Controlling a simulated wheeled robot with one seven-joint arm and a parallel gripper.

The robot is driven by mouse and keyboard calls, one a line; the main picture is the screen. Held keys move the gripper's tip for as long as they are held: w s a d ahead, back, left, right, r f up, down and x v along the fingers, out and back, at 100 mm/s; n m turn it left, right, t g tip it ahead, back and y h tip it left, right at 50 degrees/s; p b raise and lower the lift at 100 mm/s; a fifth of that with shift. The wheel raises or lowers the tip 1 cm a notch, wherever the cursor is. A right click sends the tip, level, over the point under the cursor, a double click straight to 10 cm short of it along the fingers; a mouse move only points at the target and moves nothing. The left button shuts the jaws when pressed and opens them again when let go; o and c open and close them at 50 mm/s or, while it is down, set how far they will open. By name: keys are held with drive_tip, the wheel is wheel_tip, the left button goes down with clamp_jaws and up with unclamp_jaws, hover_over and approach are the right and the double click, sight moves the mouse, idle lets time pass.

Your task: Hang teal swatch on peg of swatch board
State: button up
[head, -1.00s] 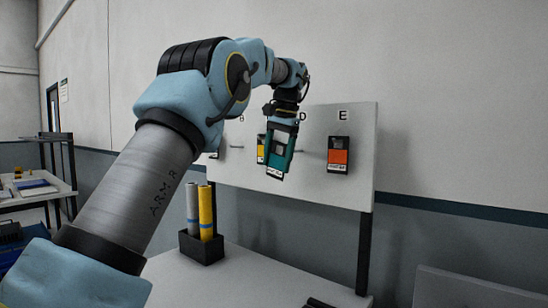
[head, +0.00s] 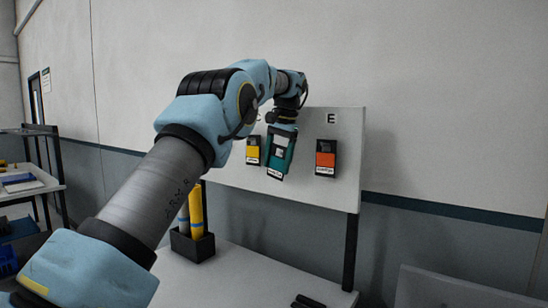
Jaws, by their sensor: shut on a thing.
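The teal swatch (head: 279,160) hangs from my gripper (head: 282,131), slightly tilted, in front of the white swatch board (head: 345,180). My gripper is shut on the swatch's top end. The swatch shows between a yellow swatch (head: 253,151) on its left and an orange swatch (head: 325,157) under the letter E on its right. The peg behind the teal swatch is hidden. I cannot tell whether the swatch touches the board or a peg. My arm hides the left part of the board.
A black holder (head: 192,246) with yellow and blue-banded rolls stands on the white table (head: 250,275) below the board. A dark object (head: 307,301) lies at the table's front. A grey panel (head: 460,287) stands at lower right. A shelf unit is at far left.

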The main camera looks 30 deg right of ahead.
drive_tip(key=shift+w+d+p, duration=0.35)
drive_tip(key=shift+d+p, duration=0.25)
drive_tip(key=shift+w+d+f, duration=0.3)
drive_tip(key=shift+d+f, duration=0.15)
drive_tip(key=o, duration=1.2)
drive_tip(key=shift+o, duration=0.2)
drive_tip(key=shift+r, duration=0.1)
